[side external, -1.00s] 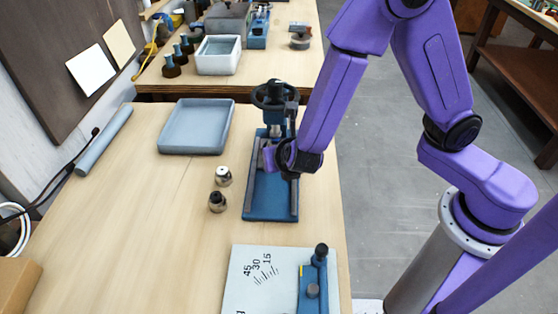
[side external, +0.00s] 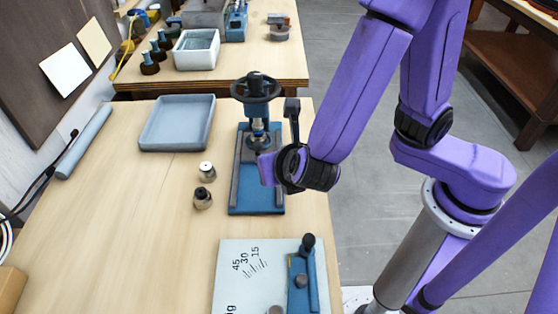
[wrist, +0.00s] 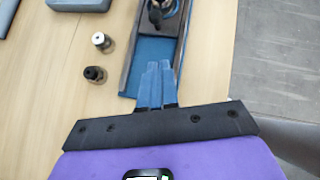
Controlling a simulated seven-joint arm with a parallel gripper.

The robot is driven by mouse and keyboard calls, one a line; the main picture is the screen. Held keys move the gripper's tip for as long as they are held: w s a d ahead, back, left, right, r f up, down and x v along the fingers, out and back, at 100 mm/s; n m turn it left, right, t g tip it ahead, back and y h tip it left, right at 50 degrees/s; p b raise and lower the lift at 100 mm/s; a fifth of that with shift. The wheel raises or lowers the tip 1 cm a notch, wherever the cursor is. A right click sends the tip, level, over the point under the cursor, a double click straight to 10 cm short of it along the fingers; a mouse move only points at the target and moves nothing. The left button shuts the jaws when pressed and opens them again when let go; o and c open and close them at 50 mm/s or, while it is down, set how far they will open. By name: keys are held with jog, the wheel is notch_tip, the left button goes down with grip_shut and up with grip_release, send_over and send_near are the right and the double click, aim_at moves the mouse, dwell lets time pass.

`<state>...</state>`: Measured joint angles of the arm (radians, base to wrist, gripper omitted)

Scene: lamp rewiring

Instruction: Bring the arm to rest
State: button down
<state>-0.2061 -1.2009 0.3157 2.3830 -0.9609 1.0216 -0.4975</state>
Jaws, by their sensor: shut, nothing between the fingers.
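My gripper (wrist: 158,66) shows in the wrist view with its two blue fingers shut together and nothing between them. The fingers point over the blue base of a hand press (side external: 257,198). In the side view my wrist hangs at the press's right side and covers part of it; the fingertips are hidden there. Whether the fingers touch the press I cannot tell. The press has a dark handwheel (side external: 255,87) on top and a lever (side external: 292,112) at its right.
Two small fittings, one light-topped (side external: 206,170) and one dark-topped (side external: 202,197), stand left of the press. A blue-grey tray (side external: 177,125) lies behind them. A board with an angle scale (side external: 238,285) and blue lever fixture lies in front. Open floor is to the right.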

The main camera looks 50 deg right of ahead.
jog(key=s+d+r+m+g+y, duration=0.2)
jog(key=s+d+m+g, duration=0.2)
jog(key=s+d+m, duration=0.3)
jog(key=s+d+r+m+g+y, duration=0.2)
jog(key=s+d+r+m+g, duration=0.1)
jog(key=s+d+m, duration=0.4)
jog(key=d+m+g, duration=0.1)
jog(key=d+m, duration=0.1)
jog(key=m, duration=0.2)
jog(key=shift+y, duration=0.3)
